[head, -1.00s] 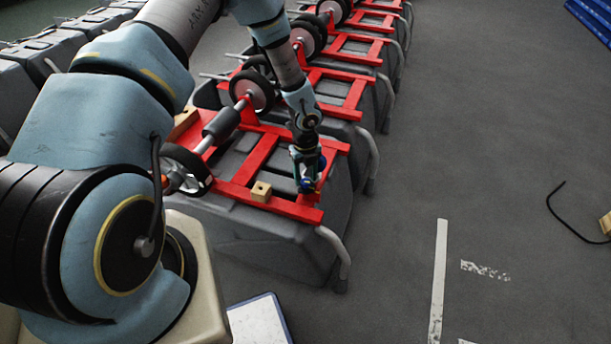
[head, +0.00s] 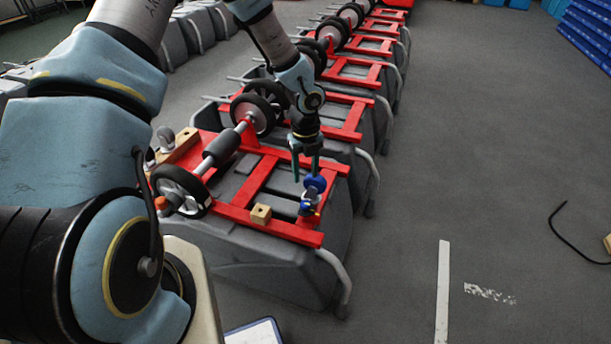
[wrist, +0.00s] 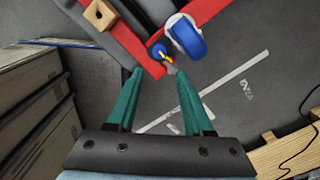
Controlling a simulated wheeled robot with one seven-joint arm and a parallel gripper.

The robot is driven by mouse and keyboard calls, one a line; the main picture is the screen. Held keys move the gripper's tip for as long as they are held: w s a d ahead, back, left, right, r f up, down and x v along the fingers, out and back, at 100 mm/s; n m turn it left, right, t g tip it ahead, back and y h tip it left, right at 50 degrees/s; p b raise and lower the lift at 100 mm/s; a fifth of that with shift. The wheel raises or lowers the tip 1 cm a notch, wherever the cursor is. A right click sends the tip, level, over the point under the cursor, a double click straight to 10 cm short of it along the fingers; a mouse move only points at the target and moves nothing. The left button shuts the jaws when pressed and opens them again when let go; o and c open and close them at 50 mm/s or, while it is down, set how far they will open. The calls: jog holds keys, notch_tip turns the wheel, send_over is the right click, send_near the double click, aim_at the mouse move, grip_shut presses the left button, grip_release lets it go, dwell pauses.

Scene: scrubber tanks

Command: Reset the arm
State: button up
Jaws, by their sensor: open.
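My gripper (head: 307,171) is above the near right corner of the closest tank's red frame (head: 268,223). Its green fingers are spread apart with nothing between them, as the wrist view also shows (wrist: 157,92). A blue caster wheel (head: 315,184) sits at that corner of the frame, just below the fingertips in the head view. In the wrist view the caster (wrist: 188,37) is beyond the fingertips and apart from them, with a small blue and yellow part (wrist: 158,51) beside it. My arm reaches out over the frame.
A small wooden block (head: 261,214) lies on the frame's near bar. A black wheel (head: 181,191) on an axle is at its left. More tanks with red frames (head: 357,72) line up behind.

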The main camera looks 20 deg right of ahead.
dwell(0.3)
jog(key=w+a+r+n+p, duration=0.1)
jog(key=w+a+r+n, duration=0.1)
jog(key=a+r+n, duration=1.35)
jog(key=s+a+r+n, duration=0.3)
jog(key=a+r+n, duration=0.1)
jog(key=a+n, duration=0.3)
jog(key=s+a+r+n+t+p, duration=0.1)
jog(key=s+a+r+n, duration=0.2)
jog(key=a+n, duration=0.5)
jog(key=r+n, duration=0.1)
jog(key=n, duration=0.3)
jog(key=shift+s+a+r+t, duration=0.2)
jog(key=shift+s+a+t, duration=0.1)
jog(key=shift+s, duration=0.05)
